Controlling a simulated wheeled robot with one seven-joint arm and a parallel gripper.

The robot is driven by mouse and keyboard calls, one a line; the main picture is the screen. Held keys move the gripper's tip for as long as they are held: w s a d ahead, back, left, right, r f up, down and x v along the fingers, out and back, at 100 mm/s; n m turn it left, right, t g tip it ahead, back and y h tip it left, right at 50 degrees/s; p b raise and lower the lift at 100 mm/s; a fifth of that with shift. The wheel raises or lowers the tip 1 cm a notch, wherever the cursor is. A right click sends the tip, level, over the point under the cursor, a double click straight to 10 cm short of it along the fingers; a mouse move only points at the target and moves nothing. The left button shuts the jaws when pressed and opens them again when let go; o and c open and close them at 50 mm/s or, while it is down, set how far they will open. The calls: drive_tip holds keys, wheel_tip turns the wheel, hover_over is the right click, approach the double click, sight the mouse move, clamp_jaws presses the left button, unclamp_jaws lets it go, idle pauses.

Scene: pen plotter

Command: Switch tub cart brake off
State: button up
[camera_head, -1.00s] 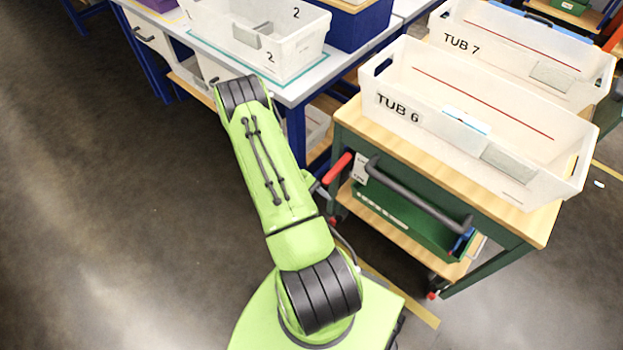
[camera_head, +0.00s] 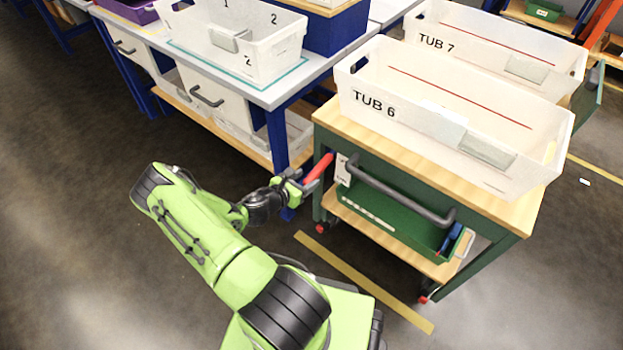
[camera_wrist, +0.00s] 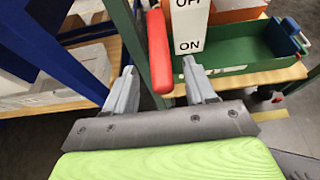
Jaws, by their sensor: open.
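The tub cart (camera_head: 330,118) has a green frame and a wooden top carrying the white tub marked TUB 6 (camera_head: 375,112). Its red brake lever (camera_head: 319,168) sticks out at the cart's left front corner; it also shows in the wrist view (camera_wrist: 158,45). Beside it is a white label (camera_wrist: 191,28) with OFF at the top and ON at the bottom. My gripper (camera_head: 303,182) is open at the lever. In the wrist view the gripper's fingers (camera_wrist: 160,76) stand on either side of the lever's near end; I cannot tell whether they touch it.
A dark push handle (camera_head: 400,192) runs along the cart's front, right of the lever. A green bin (camera_head: 385,213) sits on the lower shelf. A blue-legged workbench (camera_head: 277,135) stands close on the left. The floor at the left is clear.

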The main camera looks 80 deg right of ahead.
sight(312, 176)
drive_tip(key=x, duration=0.4)
drive_tip(key=shift+s+d+f+b, duration=0.1)
drive_tip(key=shift+b, duration=0.3)
clamp_jaws()
